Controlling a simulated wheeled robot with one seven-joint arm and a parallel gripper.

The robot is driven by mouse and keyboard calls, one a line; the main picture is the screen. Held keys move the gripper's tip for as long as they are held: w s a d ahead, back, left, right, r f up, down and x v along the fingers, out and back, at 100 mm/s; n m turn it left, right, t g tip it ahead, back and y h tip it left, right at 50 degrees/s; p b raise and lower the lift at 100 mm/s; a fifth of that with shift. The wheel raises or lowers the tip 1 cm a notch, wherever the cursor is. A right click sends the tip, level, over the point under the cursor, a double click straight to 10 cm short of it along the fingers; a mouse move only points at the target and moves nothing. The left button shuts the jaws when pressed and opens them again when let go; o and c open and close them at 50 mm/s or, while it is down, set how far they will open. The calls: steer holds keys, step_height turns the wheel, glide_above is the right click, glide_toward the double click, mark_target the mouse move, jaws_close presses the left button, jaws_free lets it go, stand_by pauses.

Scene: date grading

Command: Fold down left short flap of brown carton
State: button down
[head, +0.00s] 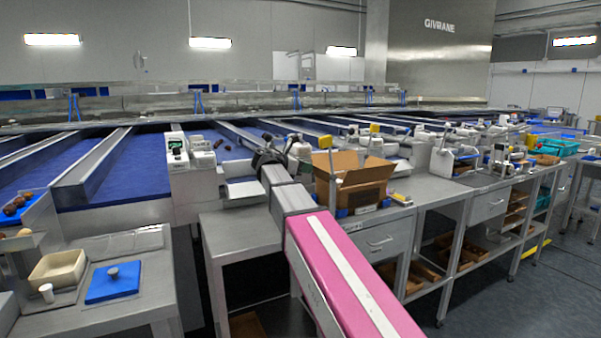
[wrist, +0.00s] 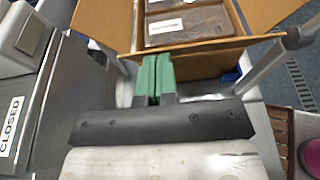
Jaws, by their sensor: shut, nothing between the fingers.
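The brown carton (head: 362,196) stands open on the steel bench right of my arm in the head view, with flaps raised or spread outward. In the wrist view the carton (wrist: 205,62) is at the top, with dark labelled packs (wrist: 188,24) inside. One flap (wrist: 103,22) spreads out at its left and another (wrist: 272,12) at its right. My gripper (wrist: 153,80) is shut and empty, its green fingertips together. The fingertips overlap the carton's near left corner in the picture; I cannot tell whether they touch it. In the head view the fingertips are not clear.
A grey unit with a CLOSED sign (wrist: 12,126) is at the left in the wrist view. White devices (head: 192,165) stand left of my arm. A blue board (head: 113,283) lies on the left table.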

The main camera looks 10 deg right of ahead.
steer(key=shift+d, duration=0.1)
stand_by(0.4)
steer(key=shift+d+r, duration=0.15)
steer(key=shift+r, duration=0.1)
